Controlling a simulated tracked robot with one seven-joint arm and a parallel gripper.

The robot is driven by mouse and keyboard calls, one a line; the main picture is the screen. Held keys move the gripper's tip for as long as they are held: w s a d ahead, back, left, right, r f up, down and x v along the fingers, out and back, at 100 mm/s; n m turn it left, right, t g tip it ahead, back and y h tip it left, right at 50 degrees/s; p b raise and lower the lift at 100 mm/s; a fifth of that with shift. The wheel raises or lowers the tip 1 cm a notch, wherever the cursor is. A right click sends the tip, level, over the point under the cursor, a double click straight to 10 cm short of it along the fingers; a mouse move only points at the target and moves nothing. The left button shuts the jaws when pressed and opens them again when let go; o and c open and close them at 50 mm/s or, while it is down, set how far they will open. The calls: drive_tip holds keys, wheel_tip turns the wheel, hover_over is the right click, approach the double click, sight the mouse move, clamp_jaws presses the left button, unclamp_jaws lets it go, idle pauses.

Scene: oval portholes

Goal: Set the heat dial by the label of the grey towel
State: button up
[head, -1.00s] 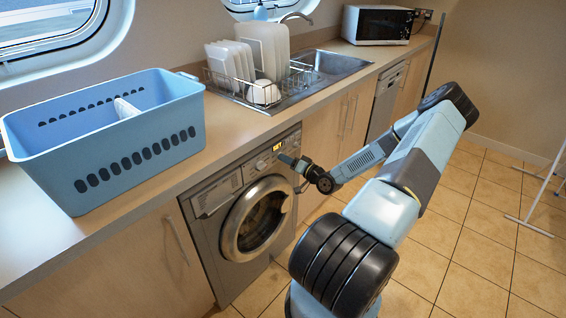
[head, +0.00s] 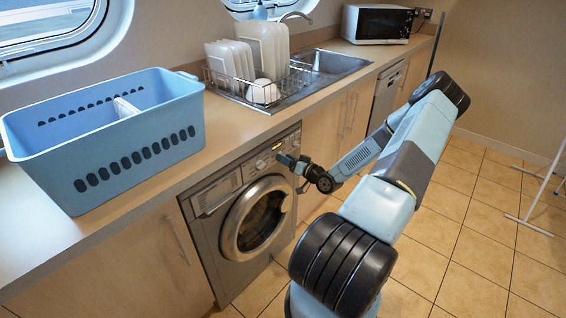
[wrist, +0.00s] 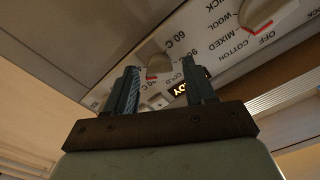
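The washing machine (head: 205,200) stands under the counter, its control panel facing my gripper. In the wrist view the heat dial (wrist: 154,62) is a grey knob with a red mark, ringed by labels including 30 C, 60 C and COLD. My gripper (wrist: 162,68) is open, its two fingers pointing at the panel with the heat dial framed between the tips; contact cannot be told. In the head view my gripper (head: 290,162) is close to the panel's right part. No grey towel can be made out.
A second dial (wrist: 258,12) with WOOL, MIXED, COTTON and OFF sits beside the heat dial. A lit display (wrist: 188,90) is partly behind the right finger. A blue basket (head: 130,155) on the counter holds something white (head: 126,108). The tiled floor at right is mostly clear.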

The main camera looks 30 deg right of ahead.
drive_tip(key=v, duration=1.3)
drive_tip(key=shift+s+d, duration=0.1)
drive_tip(key=shift+s, duration=0.3)
